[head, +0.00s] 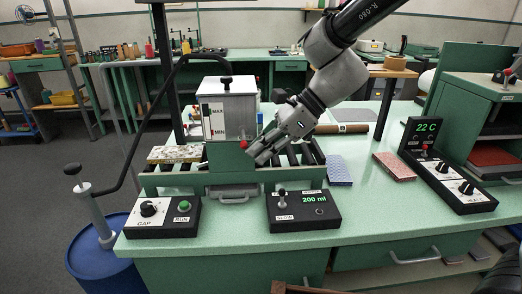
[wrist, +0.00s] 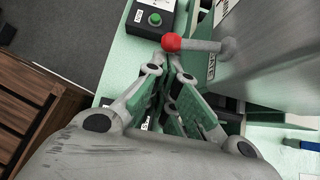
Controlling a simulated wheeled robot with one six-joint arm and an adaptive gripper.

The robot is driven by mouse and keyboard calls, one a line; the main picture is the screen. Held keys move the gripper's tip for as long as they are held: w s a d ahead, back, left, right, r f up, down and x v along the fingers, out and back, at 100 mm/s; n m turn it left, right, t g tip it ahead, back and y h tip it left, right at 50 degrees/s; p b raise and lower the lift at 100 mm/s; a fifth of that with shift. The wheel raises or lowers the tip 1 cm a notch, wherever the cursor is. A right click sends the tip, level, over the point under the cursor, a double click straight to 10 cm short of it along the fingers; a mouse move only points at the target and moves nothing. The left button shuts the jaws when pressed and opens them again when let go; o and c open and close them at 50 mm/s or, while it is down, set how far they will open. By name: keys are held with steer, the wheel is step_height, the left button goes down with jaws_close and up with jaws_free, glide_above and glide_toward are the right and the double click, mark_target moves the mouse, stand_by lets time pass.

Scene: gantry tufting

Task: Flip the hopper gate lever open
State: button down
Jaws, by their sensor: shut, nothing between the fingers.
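The hopper (head: 226,112) is a metal box with a MAX/MIN strip, standing over the green roller machine. Its gate lever has a red ball knob (head: 244,145) low at the front. In the wrist view the red knob (wrist: 171,42) sits at the left end of a short grey arm, which runs right to a pivot on the hopper wall (wrist: 275,50). My gripper (head: 256,155) is shut and empty, just right of the knob in the head view. In the wrist view its fingertips (wrist: 166,62) are right by the knob; I cannot tell whether they touch it.
The GAP/RUN box (head: 162,215) and the 200 ml control box (head: 303,209) stand at the front edge. A speckled block (head: 175,153) lies on the rollers' left end. Blue (head: 339,169) and red (head: 394,166) blocks lie right, near the 22 C panel (head: 440,175).

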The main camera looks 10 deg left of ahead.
steer(key=shift+s+r+m+g, duration=0.2)
steer(key=shift+r+m+g, duration=0.3)
steer(key=shift+g, duration=0.4)
steer(key=g, duration=0.1)
steer(key=r+m+g, duration=0.2)
steer(key=shift+s+d+r+h, duration=0.1)
steer(key=shift+s+r+h, duration=0.05)
steer(key=shift+s+h, duration=0.15)
stand_by(0.3)
stand_by(0.4)
steer(key=shift+w+r, duration=0.1)
steer(key=shift+r, duration=0.85)
